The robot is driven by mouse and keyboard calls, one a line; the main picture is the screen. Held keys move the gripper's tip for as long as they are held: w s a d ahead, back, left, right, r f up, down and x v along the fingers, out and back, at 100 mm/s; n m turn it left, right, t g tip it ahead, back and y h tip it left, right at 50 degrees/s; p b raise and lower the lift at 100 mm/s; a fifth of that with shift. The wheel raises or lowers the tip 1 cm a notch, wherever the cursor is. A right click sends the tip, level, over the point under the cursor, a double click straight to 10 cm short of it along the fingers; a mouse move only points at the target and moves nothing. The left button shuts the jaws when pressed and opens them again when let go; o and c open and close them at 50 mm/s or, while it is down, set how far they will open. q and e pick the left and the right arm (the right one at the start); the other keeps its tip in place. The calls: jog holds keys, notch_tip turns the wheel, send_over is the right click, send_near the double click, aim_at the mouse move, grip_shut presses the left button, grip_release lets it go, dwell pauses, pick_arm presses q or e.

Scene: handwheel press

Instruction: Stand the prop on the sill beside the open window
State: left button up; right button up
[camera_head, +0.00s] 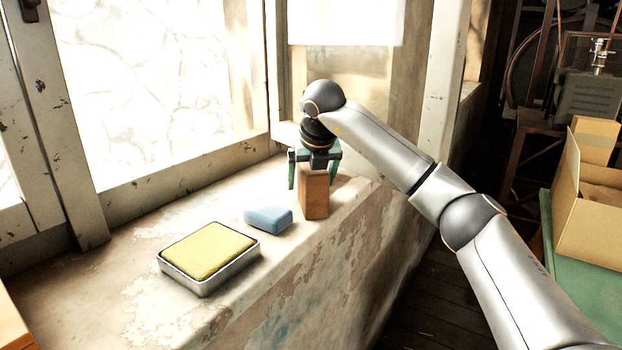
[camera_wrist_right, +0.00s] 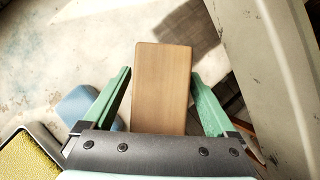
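A wooden block, which I take to be the prop (camera_head: 314,197), stands upright on the stone sill (camera_head: 130,300) near its right end, by the window frame (camera_head: 180,178). My right gripper (camera_head: 312,182) is above it, pointing down, with one green finger on each side of the block's upper part. In the right wrist view the block (camera_wrist_right: 162,85) lies between the fingers, with a visible gap on both sides, so the gripper is open. The block's top is partly hidden under the gripper in the head view. My left gripper is not in view.
A blue sponge-like block (camera_head: 268,217) lies just left of the wooden block. A metal tray (camera_head: 205,287) with a yellow pad (camera_head: 208,250) sits farther left. A cardboard box (camera_head: 590,215) stands on a green surface (camera_head: 560,240) at right. The sill's front edge drops to a dark floor.

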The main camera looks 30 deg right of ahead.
aim_at(317, 174)
jog(key=shift+r, duration=0.1)
jog(key=shift+r, duration=0.25)
jog(key=v, duration=1.1)
jog(key=shift+s+a+r, duration=0.15)
jog(key=shift+s+r, duration=0.05)
jog(key=shift+r, duration=0.1)
jog(key=shift+f, duration=0.1)
